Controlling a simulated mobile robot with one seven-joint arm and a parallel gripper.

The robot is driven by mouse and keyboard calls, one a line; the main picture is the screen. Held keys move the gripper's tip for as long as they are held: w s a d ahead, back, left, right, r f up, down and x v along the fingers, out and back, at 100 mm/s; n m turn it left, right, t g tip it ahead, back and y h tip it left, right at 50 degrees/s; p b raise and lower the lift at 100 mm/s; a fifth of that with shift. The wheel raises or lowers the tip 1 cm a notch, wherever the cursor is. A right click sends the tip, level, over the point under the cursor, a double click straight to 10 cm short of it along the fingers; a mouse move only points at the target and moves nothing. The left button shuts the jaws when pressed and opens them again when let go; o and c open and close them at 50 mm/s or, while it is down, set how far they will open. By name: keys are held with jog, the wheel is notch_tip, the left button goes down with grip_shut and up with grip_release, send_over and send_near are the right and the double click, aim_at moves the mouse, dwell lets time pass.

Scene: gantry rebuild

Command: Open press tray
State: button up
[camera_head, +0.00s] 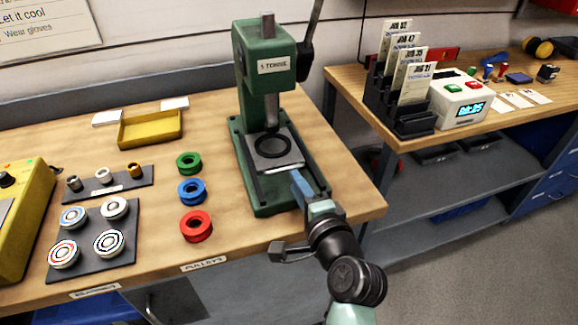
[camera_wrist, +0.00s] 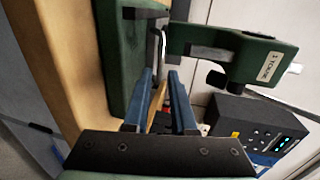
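The green press (camera_head: 266,70) stands near the right end of the workbench. Its grey press tray (camera_head: 291,158) sits low in the press base under the ram, with a black ring (camera_head: 272,146) on it. In the wrist view a pale metal handle (camera_wrist: 161,45) shows at the tray's front edge. My gripper (camera_head: 297,176) is in front of the tray. In the wrist view its two blue fingers (camera_wrist: 160,72) are apart, with the handle just beyond the tips. I see nothing held between them. Whether a finger touches the handle I cannot tell.
Green, blue and red rings (camera_head: 196,226) lie left of the press. A dark mat (camera_head: 85,262) with round pieces and a yellow tray (camera_head: 150,128) are further left. A second bench (camera_head: 350,88) with a card rack (camera_head: 412,122) and a clock box (camera_head: 462,101) stands right, across a gap.

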aim_at(288, 168)
jog(key=x, duration=0.6)
jog(key=shift+w+a, duration=0.1)
jog(key=shift+w, duration=0.25)
jog(key=shift+c, duration=0.2)
grip_shut()
dwell(1.0)
